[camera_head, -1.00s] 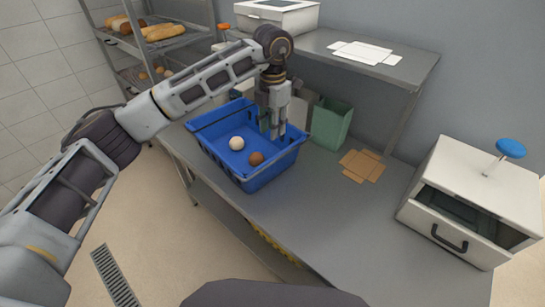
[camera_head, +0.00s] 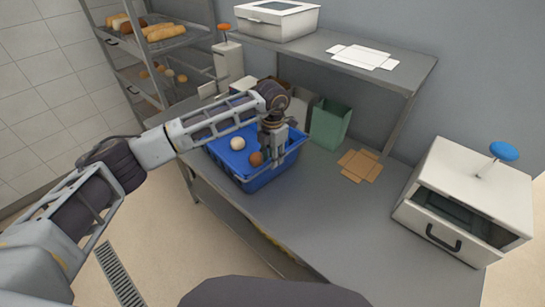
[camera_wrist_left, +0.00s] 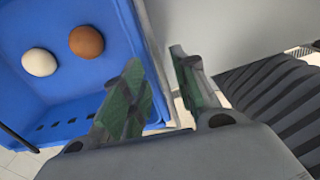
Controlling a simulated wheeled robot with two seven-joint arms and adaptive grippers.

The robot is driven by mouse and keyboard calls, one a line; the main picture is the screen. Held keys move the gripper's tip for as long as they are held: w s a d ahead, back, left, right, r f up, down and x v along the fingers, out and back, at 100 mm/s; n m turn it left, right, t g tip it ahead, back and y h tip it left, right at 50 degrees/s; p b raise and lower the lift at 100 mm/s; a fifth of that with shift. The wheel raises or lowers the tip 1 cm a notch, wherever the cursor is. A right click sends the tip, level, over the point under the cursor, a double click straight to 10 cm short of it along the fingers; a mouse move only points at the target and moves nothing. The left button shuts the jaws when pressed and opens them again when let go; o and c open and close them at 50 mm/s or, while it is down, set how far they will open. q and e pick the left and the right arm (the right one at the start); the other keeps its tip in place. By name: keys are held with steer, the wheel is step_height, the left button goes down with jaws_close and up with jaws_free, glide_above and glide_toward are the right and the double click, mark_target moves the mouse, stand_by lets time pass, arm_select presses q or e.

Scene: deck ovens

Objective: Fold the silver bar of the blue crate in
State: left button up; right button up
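The blue crate (camera_head: 229,167) stands on the grey table, with a white egg (camera_head: 238,143) and a brown egg (camera_head: 256,159) inside. My left gripper (camera_head: 277,160) is over the crate's right side, pointing down. In the left wrist view its fingers (camera_wrist_left: 160,95) are apart, on either side of the line of the crate's edge. A pale grey strip (camera_wrist_left: 152,40) runs along that edge; it may be the silver bar, but I cannot tell for sure. A thin dark bar (camera_wrist_left: 17,138) crosses the lower left corner. My arm hides the crate's far side. My right gripper is out of view.
A green bin (camera_head: 330,123) stands behind the crate. A flat brown carton (camera_head: 361,165) lies right of it. A white box with an open front (camera_head: 470,195) stands at the table's right. A shelf (camera_head: 400,72) overhangs the back. The table's middle front is clear.

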arm_select(q)
steer(key=shift+f, duration=0.6)
jaws_close()
steer(key=shift+w+a+r, duration=0.15)
steer(key=shift+r, duration=0.05)
steer(key=shift+w+a+r+g+h+b, duration=0.25)
steer(key=shift+g+h+b, duration=0.25)
steer(key=shift+h+b, duration=0.15)
steer(key=shift+w+a+r+g+h+b, duration=0.1)
steer(key=shift+a+r+g+h+b, duration=0.1)
steer(key=shift+g+h+b, duration=0.35)
steer(key=shift+w+a+r+g+h+b, duration=0.3)
steer(key=shift+a+g+h+b, duration=0.05)
steer(key=shift+g+h+b, duration=0.3)
steer(key=shift+w+a+r+g+h+b, duration=0.25)
steer(key=shift+w+a+g+h+b, duration=0.05)
steer(key=shift+g+h+b, duration=0.3)
steer(key=shift+r+h, duration=0.1)
steer(key=shift+h, duration=0.15)
